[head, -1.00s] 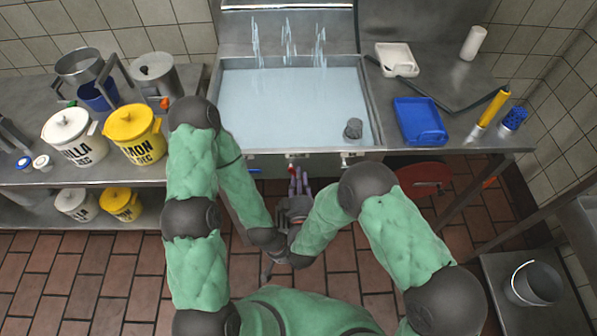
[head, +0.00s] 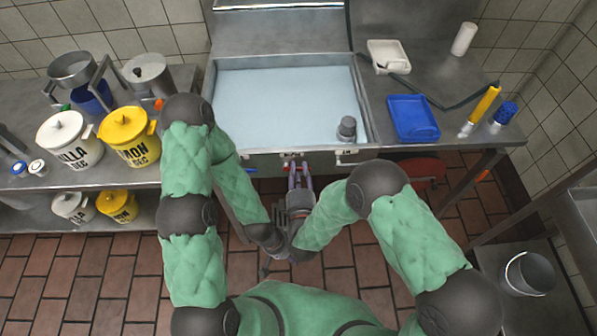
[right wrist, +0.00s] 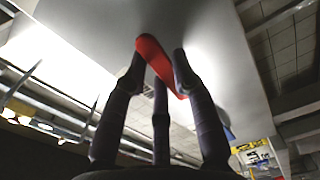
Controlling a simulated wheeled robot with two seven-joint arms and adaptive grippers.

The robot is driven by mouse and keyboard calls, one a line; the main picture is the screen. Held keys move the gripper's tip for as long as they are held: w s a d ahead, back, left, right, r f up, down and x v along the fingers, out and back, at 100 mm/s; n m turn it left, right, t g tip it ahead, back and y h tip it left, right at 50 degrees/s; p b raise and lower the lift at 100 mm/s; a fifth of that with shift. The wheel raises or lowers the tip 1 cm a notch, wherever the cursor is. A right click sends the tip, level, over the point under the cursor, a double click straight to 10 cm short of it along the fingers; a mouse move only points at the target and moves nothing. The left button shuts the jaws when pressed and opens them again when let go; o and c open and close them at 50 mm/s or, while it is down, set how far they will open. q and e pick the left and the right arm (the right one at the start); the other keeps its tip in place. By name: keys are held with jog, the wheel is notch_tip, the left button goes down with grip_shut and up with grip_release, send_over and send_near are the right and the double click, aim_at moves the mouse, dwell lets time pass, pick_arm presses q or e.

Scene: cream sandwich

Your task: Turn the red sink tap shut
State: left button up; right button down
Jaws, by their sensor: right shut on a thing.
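The red tap handle (right wrist: 152,56) shows in the right wrist view as a slanted red lever between the fingers of my right gripper (right wrist: 160,70). The fingers are shut on it. In the head view my right gripper (head: 300,176) reaches up to the sink's front edge, and its fingers mostly hide the tap. The sink (head: 360,98) holds pale blue water, and no water jets show above it. My left arm ends beside the right wrist, low in the middle of the head view. I cannot make out its fingers.
A dark grey round object (head: 346,130) stands in the sink's front right corner. A blue tray (head: 413,118) and a white tray (head: 389,57) lie on the right counter. White and yellow tubs (head: 130,137) stand on the left counter. A bucket (head: 529,273) stands at lower right.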

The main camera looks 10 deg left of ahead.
jog(key=shift+r+n, duration=0.3)
jog(key=shift+n, duration=0.3)
jog(key=shift+a, duration=0.1)
jog(key=c, duration=1)
grip_release()
jog(key=v, duration=1.2)
